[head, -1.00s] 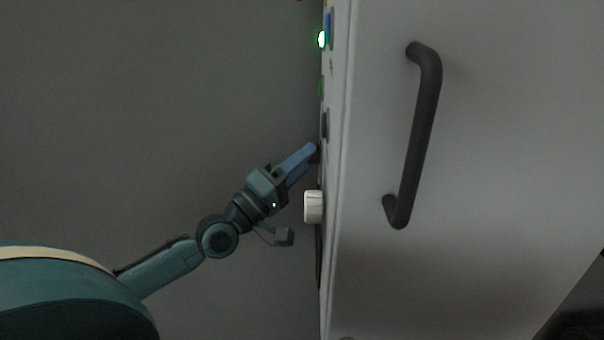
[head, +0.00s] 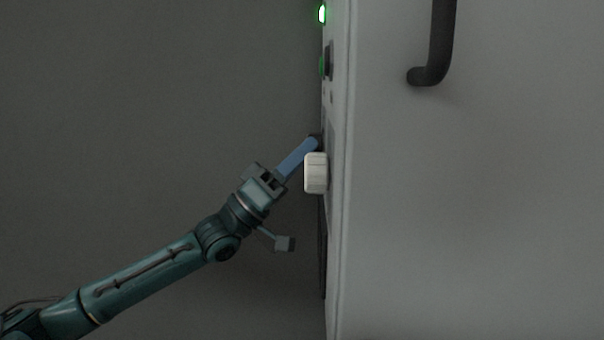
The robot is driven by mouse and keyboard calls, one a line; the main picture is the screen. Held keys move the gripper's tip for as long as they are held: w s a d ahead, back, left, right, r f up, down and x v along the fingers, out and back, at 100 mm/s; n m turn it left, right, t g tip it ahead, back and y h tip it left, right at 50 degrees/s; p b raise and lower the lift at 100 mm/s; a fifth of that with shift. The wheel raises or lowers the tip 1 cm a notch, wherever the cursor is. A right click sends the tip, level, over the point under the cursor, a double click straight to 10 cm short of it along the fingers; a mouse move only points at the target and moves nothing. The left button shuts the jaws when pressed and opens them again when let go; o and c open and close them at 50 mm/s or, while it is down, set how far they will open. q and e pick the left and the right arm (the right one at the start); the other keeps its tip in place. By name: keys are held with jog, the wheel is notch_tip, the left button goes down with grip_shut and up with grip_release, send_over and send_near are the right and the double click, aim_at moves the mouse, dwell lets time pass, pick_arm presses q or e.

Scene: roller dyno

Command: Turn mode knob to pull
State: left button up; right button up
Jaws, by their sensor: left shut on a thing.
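My left gripper (head: 311,143) reaches up and right to the front panel (head: 335,115) of a grey cabinet, which I see almost edge-on. Its blue fingers are shut on a small dark knob (head: 317,139), mostly hidden by the fingertips; I take this for the mode knob. A larger white knob (head: 316,173) sticks out of the panel just below the fingertips, nearer to me. No label or pointer mark can be read, so the knob's setting cannot be told. My right gripper is not in view.
A lit green lamp (head: 322,14) and a green button (head: 323,66) sit higher on the panel. The cabinet's side (head: 470,200) fills the right, with a dark bar handle (head: 436,60) at the top.

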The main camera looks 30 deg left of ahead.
pick_arm(q)
jog(key=shift+f+m+g+h, duration=0.1)
jog(key=shift+m+g+h, duration=0.2)
jog(key=shift+m+h, duration=0.35)
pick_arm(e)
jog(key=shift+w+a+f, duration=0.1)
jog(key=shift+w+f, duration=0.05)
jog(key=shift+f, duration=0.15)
pick_arm(q)
jog(key=o, duration=1)
jog(key=shift+c, duration=0.2)
jog(key=shift+a, duration=0.1)
jog(key=v, duration=1.3)
